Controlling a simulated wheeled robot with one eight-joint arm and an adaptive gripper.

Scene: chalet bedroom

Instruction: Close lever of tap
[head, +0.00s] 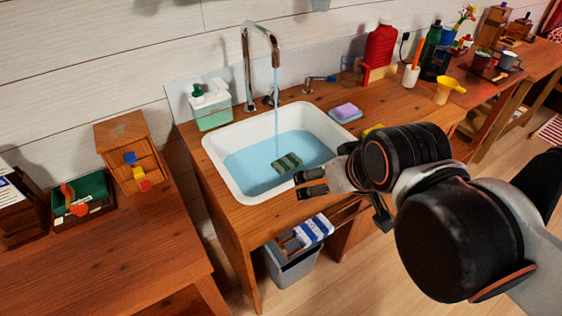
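A chrome gooseneck tap (248,65) stands behind the white sink basin (216,165), and a stream of water (276,88) falls from its spout. A small chrome lever-like fitting (318,79) sits on the counter to the right of the tap. Another small dark fitting (268,100) is near the tap's foot; I cannot tell which is the lever. My gripper (302,184) appears over the basin's front right side, nearer than the tap and apart from both fittings. Its fingers point left, with a gap between them and nothing held.
Blue water fills the basin, with a green striped sponge (287,162) in it. A purple soap on a dish (346,112), a red bottle (380,48) and a white cup (410,76) stand right of the sink. A green-white container (211,108) stands left of it.

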